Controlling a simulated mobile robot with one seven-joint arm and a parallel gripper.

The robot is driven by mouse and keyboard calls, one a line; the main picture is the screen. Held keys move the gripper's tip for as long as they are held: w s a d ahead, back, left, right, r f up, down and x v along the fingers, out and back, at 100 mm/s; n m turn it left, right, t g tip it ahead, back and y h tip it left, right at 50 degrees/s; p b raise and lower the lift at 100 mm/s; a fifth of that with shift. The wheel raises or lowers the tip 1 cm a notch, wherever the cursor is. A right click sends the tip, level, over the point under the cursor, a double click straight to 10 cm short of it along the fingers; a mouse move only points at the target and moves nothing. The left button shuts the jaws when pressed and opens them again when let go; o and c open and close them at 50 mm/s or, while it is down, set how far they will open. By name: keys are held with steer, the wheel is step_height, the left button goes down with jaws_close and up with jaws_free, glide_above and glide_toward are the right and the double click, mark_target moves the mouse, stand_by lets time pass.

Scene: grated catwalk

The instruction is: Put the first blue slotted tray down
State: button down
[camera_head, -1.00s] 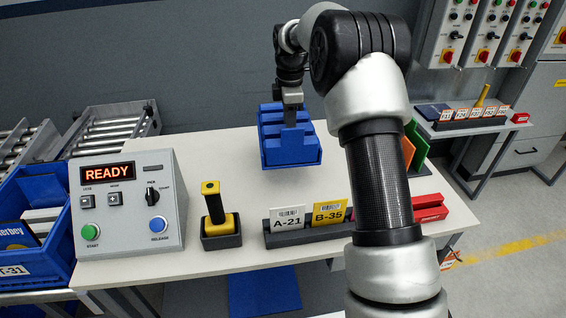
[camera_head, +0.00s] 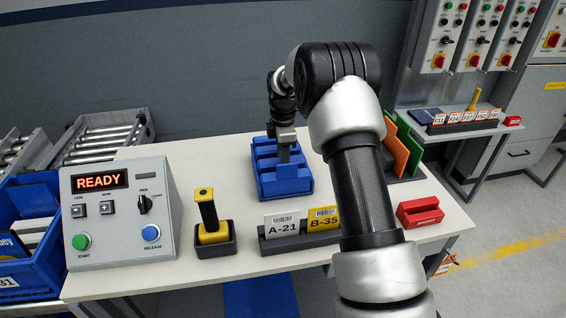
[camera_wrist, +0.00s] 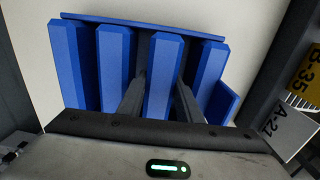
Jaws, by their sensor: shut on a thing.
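The blue slotted tray (camera_head: 266,184) is at the back middle of the white table, behind the tag holder. It looks level and at or very near the table top; whether it touches cannot be told. My gripper (camera_head: 285,152) comes down on it from above. In the wrist view the tray (camera_wrist: 112,65) shows its upright blue ribs, and my gripper (camera_wrist: 160,100) has its two fingers either side of one rib, shut on it. The finger tips are partly hidden between the ribs.
A control box reading READY (camera_head: 120,215) stands at left. A yellow-handled tool (camera_head: 207,212) and a holder with A-21 and B-35 tags (camera_head: 283,223) are in front. A red block (camera_head: 420,212) and green and orange plates (camera_head: 402,145) are at right. Bare table lies around the tray.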

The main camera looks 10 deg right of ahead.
steer(key=c, duration=1.3)
jaws_free()
steer(key=shift+f, duration=0.15)
